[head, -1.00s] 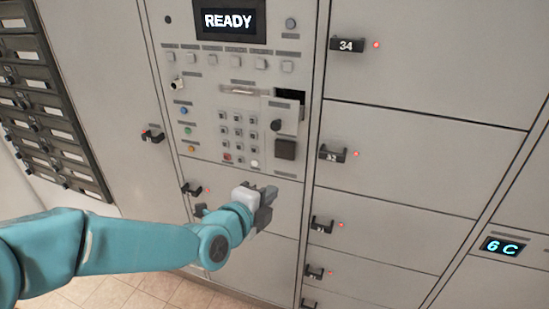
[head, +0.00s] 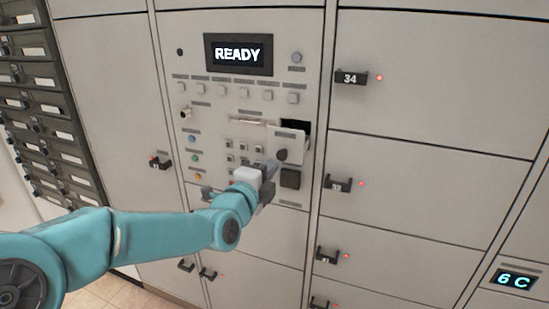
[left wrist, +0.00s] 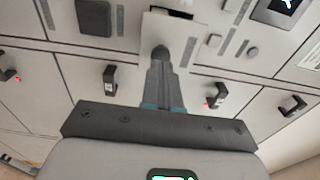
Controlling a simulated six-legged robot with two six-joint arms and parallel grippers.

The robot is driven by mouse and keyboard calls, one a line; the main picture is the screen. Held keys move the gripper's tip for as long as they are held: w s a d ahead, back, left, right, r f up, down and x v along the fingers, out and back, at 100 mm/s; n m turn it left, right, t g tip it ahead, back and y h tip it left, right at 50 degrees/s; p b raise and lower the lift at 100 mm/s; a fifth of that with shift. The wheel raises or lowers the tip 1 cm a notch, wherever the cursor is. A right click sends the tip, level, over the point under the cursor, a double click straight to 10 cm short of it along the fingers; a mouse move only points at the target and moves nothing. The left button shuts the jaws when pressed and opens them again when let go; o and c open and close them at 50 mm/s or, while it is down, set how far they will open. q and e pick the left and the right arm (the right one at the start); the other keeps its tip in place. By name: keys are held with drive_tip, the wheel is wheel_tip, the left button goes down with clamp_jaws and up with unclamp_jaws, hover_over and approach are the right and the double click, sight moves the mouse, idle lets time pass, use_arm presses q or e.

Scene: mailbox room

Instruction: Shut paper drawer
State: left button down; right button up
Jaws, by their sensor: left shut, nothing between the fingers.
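The paper drawer (head: 288,147) is a light grey front with a dark round knob, on the control panel below the READY screen. It stands out from the panel, and a dark opening (head: 296,127) shows behind its upper right edge. In the left wrist view the drawer (left wrist: 160,29) is straight ahead of the fingers. My left gripper (head: 271,169) is shut and empty, just below and left of the knob. In the left wrist view its fingertips (left wrist: 161,62) overlap the knob's lower edge; I cannot tell whether they touch. My right gripper is out of view.
The keypad (head: 240,153) is left of the drawer, partly hidden by my left gripper. A dark square block (head: 290,178) sits just below the drawer. Locker doors with protruding black handles (head: 337,184) stand to the right. Mail slots (head: 40,110) line the far left.

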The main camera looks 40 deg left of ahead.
sight(280, 157)
use_arm(q)
drive_tip(key=shift+w+a+p, duration=0.15)
drive_tip(key=shift+w+p, duration=0.05)
drive_tip(key=shift+w, duration=0.55)
drive_tip(key=shift+w+a+p, duration=0.1)
drive_tip(key=shift+w+p, duration=0.1)
drive_tip(key=shift+w, duration=0.55)
